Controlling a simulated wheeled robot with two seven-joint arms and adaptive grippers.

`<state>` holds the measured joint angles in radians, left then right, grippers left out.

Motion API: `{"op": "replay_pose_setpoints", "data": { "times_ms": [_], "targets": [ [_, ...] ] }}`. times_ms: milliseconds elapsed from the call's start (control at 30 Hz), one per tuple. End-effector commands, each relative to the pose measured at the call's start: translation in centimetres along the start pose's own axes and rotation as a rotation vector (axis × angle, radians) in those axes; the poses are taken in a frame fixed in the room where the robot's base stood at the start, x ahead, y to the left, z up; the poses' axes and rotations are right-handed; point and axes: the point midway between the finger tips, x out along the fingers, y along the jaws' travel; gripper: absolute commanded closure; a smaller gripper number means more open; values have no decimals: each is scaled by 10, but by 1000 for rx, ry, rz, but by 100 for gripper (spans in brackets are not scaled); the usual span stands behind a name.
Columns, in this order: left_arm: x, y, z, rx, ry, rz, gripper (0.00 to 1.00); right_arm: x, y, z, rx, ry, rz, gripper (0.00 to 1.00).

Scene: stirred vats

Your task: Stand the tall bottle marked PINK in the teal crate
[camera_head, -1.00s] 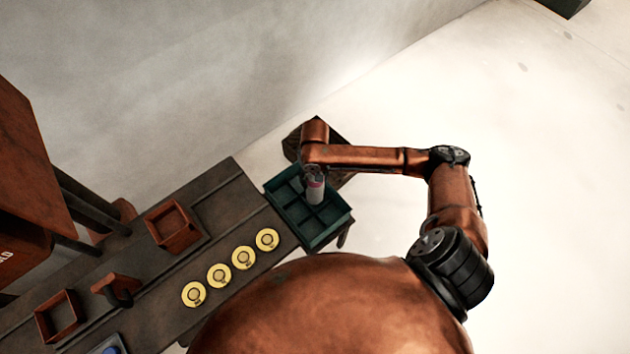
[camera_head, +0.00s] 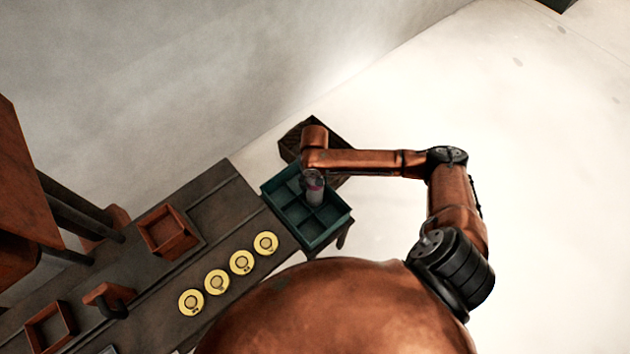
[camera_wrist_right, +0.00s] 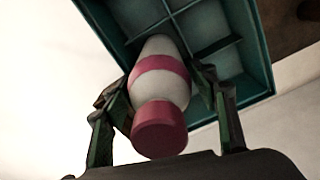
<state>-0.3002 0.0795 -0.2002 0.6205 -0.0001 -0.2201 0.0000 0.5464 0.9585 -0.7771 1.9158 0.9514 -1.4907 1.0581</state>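The tall bottle (camera_head: 315,192), white with a pink band and pink cap, is upright or nearly so over the teal crate (camera_head: 335,229). In the right wrist view the bottle (camera_wrist_right: 157,80) is between the two fingers of my right gripper (camera_wrist_right: 163,82), which look closed on its sides. In the head view the right gripper (camera_head: 312,176) is partly hidden under its own wrist. The crate (camera_wrist_right: 258,62) has divided compartments; whether the bottle's base touches the floor of one is hidden. No marking is readable on the bottle. My left gripper is not in view.
The crate is at the right end of a dark bench (camera_head: 231,190). Several yellow discs (camera_head: 242,262) line the bench's near side. Two open copper-coloured boxes (camera_head: 168,232) sit further left. A dark slatted object (camera_head: 335,140) is behind the crate. Pale floor lies right.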

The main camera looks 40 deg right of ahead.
Motion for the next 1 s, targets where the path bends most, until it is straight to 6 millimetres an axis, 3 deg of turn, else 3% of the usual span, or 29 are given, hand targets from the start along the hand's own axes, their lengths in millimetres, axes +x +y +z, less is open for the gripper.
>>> {"op": "replay_pose_setpoints", "data": {
  "times_ms": [133, 467, 1000],
  "targets": [
    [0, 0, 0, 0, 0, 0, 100, 0, 0, 0, 0, 0, 0, 35],
    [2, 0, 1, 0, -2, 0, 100, -2, 0, 0, 0, 1, 0, 34],
    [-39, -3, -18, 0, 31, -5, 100, -103, 0, -1, 1, 4, -1, 34]
  ]
}}
